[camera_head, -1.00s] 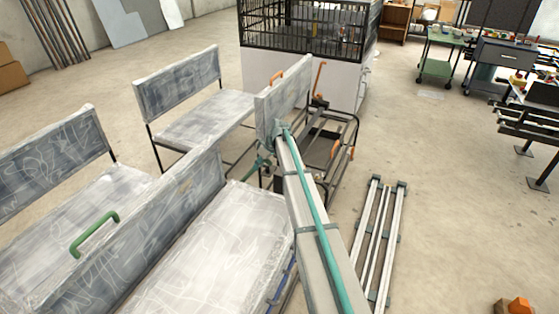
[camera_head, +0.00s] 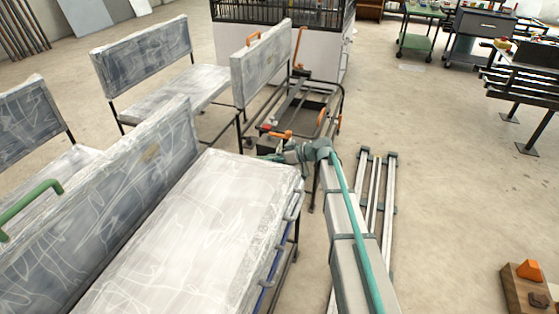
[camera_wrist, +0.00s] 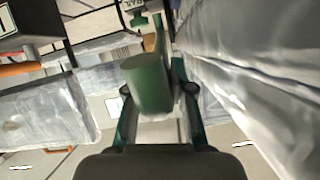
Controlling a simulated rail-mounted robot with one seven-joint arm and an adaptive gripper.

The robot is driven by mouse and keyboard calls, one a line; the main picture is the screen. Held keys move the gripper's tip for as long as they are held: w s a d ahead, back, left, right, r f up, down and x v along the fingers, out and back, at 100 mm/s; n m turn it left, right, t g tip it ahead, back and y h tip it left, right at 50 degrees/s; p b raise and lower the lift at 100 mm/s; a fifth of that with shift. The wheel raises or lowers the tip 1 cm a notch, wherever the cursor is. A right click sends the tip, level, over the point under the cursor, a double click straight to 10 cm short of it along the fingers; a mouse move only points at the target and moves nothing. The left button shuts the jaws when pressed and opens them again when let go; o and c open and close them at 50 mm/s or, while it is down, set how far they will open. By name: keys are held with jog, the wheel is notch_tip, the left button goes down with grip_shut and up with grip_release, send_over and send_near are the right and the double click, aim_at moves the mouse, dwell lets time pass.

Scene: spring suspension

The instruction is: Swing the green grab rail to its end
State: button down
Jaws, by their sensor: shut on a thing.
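A thick green bar, which I take to be the green grab rail (camera_wrist: 147,84), stands between the fingers of my gripper (camera_wrist: 154,92) in the wrist view. My gripper is shut on it. In the head view, my wrist (camera_head: 312,150) is bent left at the far right corner of the front seat (camera_head: 180,215). The fingers and the held bar are too small and partly hidden there to make out. Another green handle (camera_head: 28,205) is on the seat back at the left, away from my gripper.
Plastic-wrapped seats stand on the left; a wrapped panel (camera_wrist: 240,55) runs close along the right in the wrist view. Beyond my wrist is a black frame with orange handles (camera_head: 280,134). Metal rails (camera_head: 376,190) lie on the floor to the right, with open floor beyond.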

jog(key=shift+t+y, duration=0.4)
jog(key=shift+y, duration=0.4)
jog(key=shift+s+d+f+b, duration=0.1)
jog(key=shift+d+f+b, duration=0.1)
jog(key=shift+f+b, duration=0.5)
jog(key=shift+s+d+f+b, duration=0.1)
jog(key=shift+d+f+b, duration=0.15)
jog(key=shift+f+b, duration=0.4)
jog(key=shift+s+d+f+b, duration=0.1)
jog(key=shift+d+f+b, duration=0.1)
jog(key=shift+f+b, duration=0.45)
jog(key=shift+r, duration=0.15)
jog(key=c, duration=1)
grip_release()
jog(key=v, duration=1.2)
jog(key=shift+w, duration=0.15)
